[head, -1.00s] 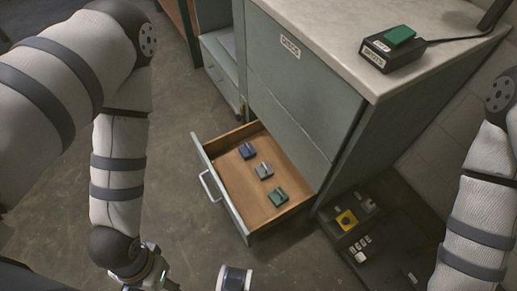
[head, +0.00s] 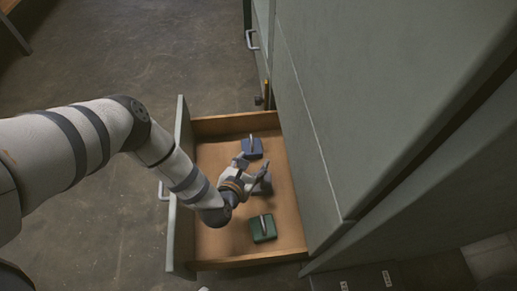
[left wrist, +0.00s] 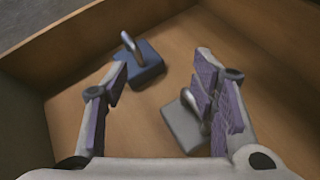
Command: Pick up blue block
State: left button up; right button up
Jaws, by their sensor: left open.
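The blue block (head: 252,148) sits in the open drawer toward its far end, with a metal handle standing on top. My left gripper (head: 254,170) is inside the drawer, open and empty, just short of the blue block. In the left wrist view its two fingers (left wrist: 160,85) are spread apart. A grey block (left wrist: 184,124) lies close by the right finger; my gripper mostly hides it in the head view. My right gripper is out of view.
A green block (head: 263,228) with a handle sits at the near end of the drawer. The drawer's front panel (head: 181,200) and side walls rise around the gripper. The cabinet (head: 330,110) stands close on the right. Open floor lies to the left.

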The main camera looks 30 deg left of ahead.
aim_at(255, 139)
pick_arm(q)
jog(key=w+a+f+n+b, duration=0.1)
jog(key=w+a+f+b, duration=0.1)
jog(key=w, duration=0.2)
jog(key=w+a+f+n+b, duration=0.1)
jog(key=w+a+b, duration=0.1)
jog(key=w, duration=0.2)
jog(key=w+a+f+t+y+b, duration=0.1)
jog(key=w+a+f+b, duration=0.1)
jog(key=w, duration=0.2)
jog(key=shift+w+a+f+n, duration=0.15)
jog(key=shift+f+n, duration=0.2)
jog(key=shift+n, duration=0.05)
jog(key=shift+w+a+b, duration=0.1)
jog(key=shift+w+b, duration=0.2)
jog(key=shift+w, duration=0.15)
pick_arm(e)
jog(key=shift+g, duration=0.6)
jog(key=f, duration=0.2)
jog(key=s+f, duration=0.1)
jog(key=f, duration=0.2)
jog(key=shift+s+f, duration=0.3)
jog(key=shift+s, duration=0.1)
pick_arm(q)
jog(key=shift+c, duration=0.6)
jog(key=shift+s, duration=0.1)
grip_shut()
jog(key=shift+r, duration=0.1)
